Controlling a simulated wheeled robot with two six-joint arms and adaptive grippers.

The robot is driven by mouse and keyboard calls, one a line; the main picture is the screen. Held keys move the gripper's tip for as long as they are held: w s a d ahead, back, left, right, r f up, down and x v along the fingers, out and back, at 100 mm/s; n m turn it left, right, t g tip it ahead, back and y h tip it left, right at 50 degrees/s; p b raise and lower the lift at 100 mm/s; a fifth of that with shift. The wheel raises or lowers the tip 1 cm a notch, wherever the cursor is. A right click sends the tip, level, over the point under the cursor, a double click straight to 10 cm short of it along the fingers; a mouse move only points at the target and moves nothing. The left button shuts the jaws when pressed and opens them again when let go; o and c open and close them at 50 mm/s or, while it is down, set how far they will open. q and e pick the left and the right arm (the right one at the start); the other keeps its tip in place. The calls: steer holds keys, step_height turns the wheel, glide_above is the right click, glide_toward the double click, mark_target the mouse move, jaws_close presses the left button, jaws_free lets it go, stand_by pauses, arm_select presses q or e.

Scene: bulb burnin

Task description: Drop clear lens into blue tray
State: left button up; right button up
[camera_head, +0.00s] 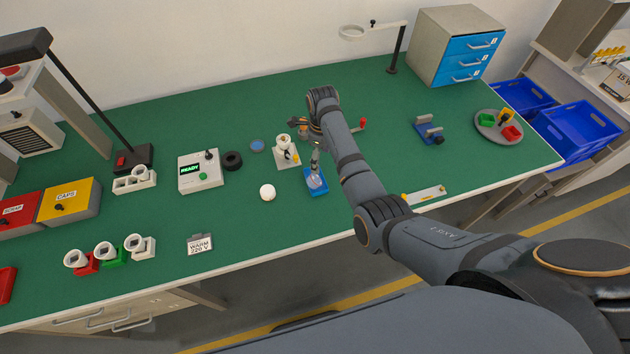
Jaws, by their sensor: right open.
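A small blue tray (324,191) lies on the green bench, left of my right forearm. A clear, glassy round piece, which looks like the clear lens (315,181), shows within the tray's outline. I cannot tell whether it rests on the tray floor. My right gripper (314,164) is open, pointing down just above the clear piece and tray. Its fingertips are small and partly merged with the things behind them, so contact is hard to tell. My left gripper is not in view.
A white fixture (283,148) stands close behind the tray. A white bulb-like ball (267,192), a bluish disc (257,146), a black ring (232,160) and a READY box (200,172) lie to the left. A round grey dish (499,127) is far right. The front middle is clear.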

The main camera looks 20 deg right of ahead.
step_height(320, 180, up, 7)
stand_by(0.8)
